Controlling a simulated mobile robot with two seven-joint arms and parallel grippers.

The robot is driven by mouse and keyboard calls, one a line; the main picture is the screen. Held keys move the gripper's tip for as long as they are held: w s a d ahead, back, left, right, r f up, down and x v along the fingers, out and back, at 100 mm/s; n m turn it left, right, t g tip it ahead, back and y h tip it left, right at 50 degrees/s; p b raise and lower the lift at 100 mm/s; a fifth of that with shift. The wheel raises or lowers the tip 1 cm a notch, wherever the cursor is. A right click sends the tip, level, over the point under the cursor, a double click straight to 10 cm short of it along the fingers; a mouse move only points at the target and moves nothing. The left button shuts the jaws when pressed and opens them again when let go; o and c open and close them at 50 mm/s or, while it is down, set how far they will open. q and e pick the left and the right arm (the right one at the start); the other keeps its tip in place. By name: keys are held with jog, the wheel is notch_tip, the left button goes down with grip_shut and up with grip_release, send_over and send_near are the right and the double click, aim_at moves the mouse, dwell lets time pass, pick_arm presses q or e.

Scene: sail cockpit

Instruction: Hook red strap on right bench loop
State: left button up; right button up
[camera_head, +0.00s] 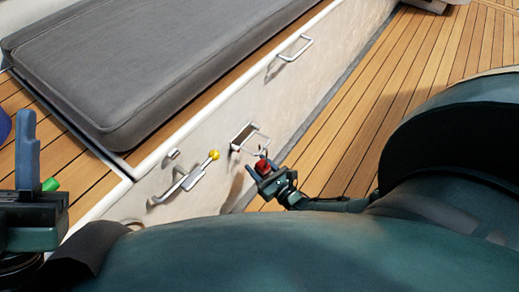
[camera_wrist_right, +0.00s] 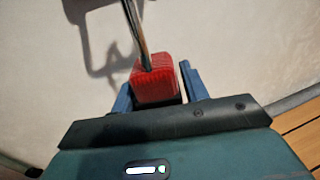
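The red strap piece (camera_wrist_right: 155,88) is a red block with a thin metal rod (camera_wrist_right: 137,32) running up from it in the right wrist view. My right gripper (camera_head: 262,169) has its blue fingers on either side of the red block and appears shut on it. It is just below and right of a metal loop (camera_head: 256,137) on the bench's side wall. The rod's far end is out of the wrist view, and I cannot tell whether it touches the loop. My left gripper (camera_head: 26,150) is at the left edge with one blue finger showing; its opening is hidden.
A second metal loop (camera_head: 296,48) is farther along the bench wall. A metal handle (camera_head: 180,186) and a yellow ball (camera_head: 214,155) are left of the nearer loop. A grey cushion (camera_head: 150,60) lies on the bench. The wooden floor (camera_head: 400,80) to the right is clear.

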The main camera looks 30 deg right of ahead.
jog(key=shift+o, duration=1.3)
jog(key=shift+f, duration=0.1)
jog(key=shift+s, duration=0.15)
